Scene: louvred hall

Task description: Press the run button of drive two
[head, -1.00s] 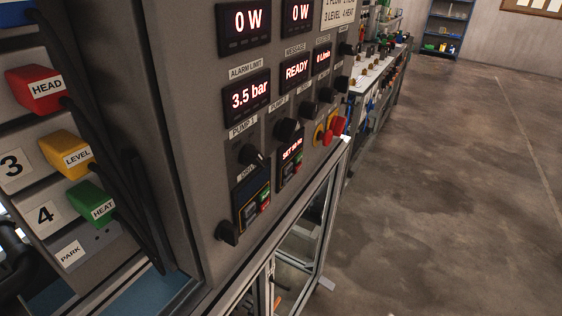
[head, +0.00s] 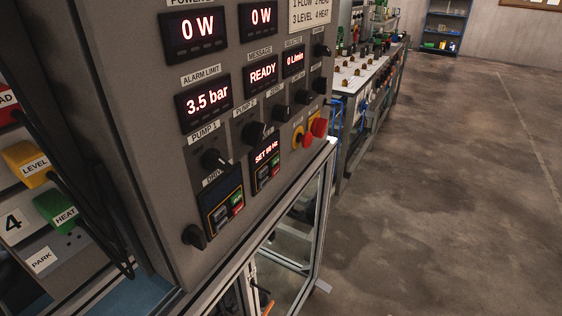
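The drive two unit (head: 259,177) appears to be the small black panel right of centre on the grey control panel. Its lit display (head: 266,154) reads "SET", then digits too small to be sure of. A small green button (head: 274,163) sits below the display, with a red one (head: 275,171) under it; their lettering is too small to read. The drive one unit (head: 222,210) is to the lower left, in a yellow frame, with its own green button (head: 236,199) and red button (head: 238,208). Neither of my grippers is in view.
Black knobs stick out around the drives, including one at the lower left (head: 194,236). Red emergency-type knobs (head: 318,127) are to the right. Coloured plugs and cables (head: 62,212) hang at the left. A workbench (head: 358,76) stands behind. The floor on the right is clear.

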